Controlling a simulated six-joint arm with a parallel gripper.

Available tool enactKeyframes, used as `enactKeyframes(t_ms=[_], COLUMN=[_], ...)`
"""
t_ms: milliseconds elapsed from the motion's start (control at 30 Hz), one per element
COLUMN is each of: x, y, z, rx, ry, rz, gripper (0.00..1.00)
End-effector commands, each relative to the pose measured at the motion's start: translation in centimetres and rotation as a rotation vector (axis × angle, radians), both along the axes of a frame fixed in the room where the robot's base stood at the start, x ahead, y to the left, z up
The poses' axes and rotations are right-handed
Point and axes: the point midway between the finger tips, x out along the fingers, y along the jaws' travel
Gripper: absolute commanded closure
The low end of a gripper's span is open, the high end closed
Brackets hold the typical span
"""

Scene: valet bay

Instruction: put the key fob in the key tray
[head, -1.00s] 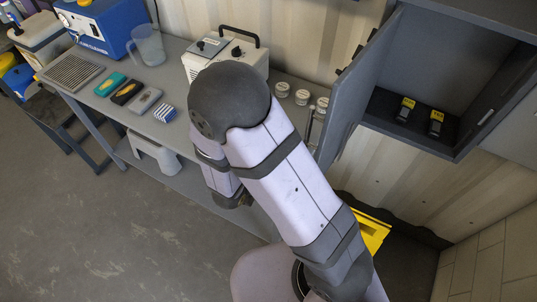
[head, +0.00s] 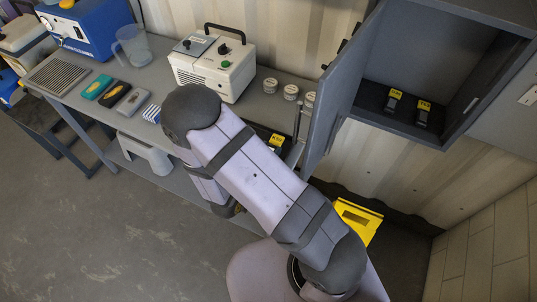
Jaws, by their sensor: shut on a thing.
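Two dark key fobs with yellow labels, a left one (head: 394,99) and a right one (head: 423,113), stand in the open grey wall cabinet. A third yellow-labelled item (head: 277,141) shows on a dark, tray-like surface on the bench, just past my arm. Most of that surface is hidden by my arm, and I cannot tell for certain that it is the key tray. My gripper is hidden behind or below my arm links, so its fingers and anything between them do not show.
The cabinet door (head: 340,100) hangs open over the bench's right end. A yellow container (head: 358,213) is on the floor.

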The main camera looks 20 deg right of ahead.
Motion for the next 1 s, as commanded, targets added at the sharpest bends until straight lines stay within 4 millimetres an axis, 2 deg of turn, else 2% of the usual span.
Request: enactKeyframes(t_ms=[267, 800, 833, 867, 900, 1000], x=[0.0, 0.0, 0.0, 0.0, 0.0, 0.0], y=[0.0, 0.0, 0.0, 0.0, 0.0, 0.0], z=[-2.3, -3.1, -3.0, -3.0, -3.0, -3.0], rx=[-0.003, 0.000, 0.000, 0.000, 0.000, 0.000], ry=[0.001, -0.001, -0.001, -0.001, 0.000, 0.000], rz=[0.001, 0.001, 0.001, 0.001, 0.001, 0.001], gripper=[0.93, 0.93, 0.64, 0.56, 0.52, 0.52])
